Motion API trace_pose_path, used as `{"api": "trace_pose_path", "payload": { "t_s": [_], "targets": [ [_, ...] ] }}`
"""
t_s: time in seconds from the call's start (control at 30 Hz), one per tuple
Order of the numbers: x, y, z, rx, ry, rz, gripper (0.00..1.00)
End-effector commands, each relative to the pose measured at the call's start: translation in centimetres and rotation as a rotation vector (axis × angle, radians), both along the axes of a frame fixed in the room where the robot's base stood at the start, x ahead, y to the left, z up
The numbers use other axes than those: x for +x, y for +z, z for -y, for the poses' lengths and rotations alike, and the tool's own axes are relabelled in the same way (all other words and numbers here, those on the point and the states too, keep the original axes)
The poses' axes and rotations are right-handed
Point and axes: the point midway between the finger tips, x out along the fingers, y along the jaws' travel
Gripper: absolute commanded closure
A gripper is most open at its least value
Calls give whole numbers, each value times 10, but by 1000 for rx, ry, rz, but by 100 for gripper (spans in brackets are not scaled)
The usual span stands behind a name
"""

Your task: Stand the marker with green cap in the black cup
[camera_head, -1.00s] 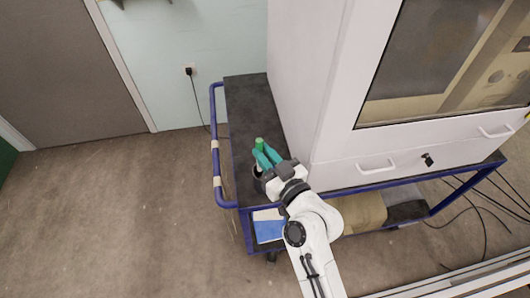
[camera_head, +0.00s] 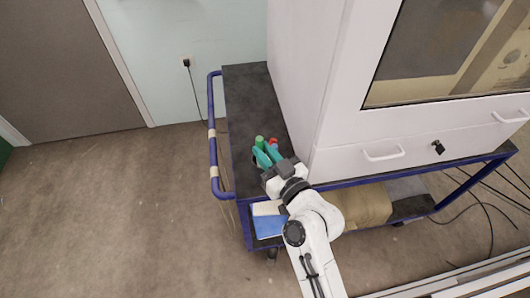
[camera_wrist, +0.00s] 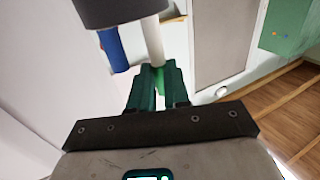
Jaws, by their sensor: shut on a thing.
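My gripper (camera_head: 264,151) is over the cart top and its teal fingers are shut on the marker with the green cap (camera_head: 260,142). In the wrist view the fingers (camera_wrist: 157,72) close around the green cap (camera_wrist: 160,82), and the white marker body (camera_wrist: 152,42) runs from them toward the black cup (camera_wrist: 120,8). The body meets the cup's rim in that view; I cannot tell whether it is inside or behind. A blue cylinder (camera_wrist: 113,50) sticks out at the rim. In the head view the cup is hidden by my gripper.
A red object (camera_head: 273,142) shows just beyond my fingers. The dark cart top (camera_head: 246,100) has free room toward the wall. A blue rail (camera_head: 213,140) borders its left side, and a large white cabinet (camera_head: 315,90) stands on its right.

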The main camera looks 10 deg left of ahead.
Motion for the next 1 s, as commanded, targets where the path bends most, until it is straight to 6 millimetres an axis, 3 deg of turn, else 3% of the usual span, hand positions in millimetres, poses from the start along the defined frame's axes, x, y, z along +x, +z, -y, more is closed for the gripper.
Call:
{"api": "trace_pose_path", "payload": {
  "t_s": [0.27, 0.3, 0.6, 1.0],
  "targets": [
    [0, 0, 0, 1, 0, 1, 100],
    [0, 0, 0, 0, 0, 0, 82],
    [0, -1, 0, 0, 1, 0, 54],
    [0, -1, -1, 0, 1, 0, 54]
  ]
}}
